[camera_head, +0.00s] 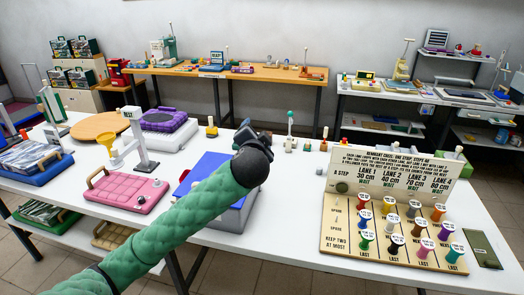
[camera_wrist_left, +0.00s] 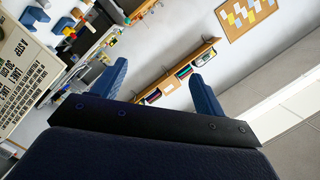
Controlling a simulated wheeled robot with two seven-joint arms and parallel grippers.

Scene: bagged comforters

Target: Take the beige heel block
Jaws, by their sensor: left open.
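My left arm reaches over the white table, with its dark gripper (camera_head: 256,136) above the back edge of the blue box (camera_head: 236,216). In the left wrist view the two blue fingers of the left gripper (camera_wrist_left: 160,78) stand wide apart with nothing between them. I cannot pick out a beige heel block with certainty. My right gripper is not in view.
A lane board (camera_head: 345,222) with several coloured spools stands at the right. A pink case (camera_head: 128,190), a purple cushioned item (camera_head: 165,119) and a round wooden board (camera_head: 99,126) occupy the left. Small items line the table's back edge. A strip of table between box and board is clear.

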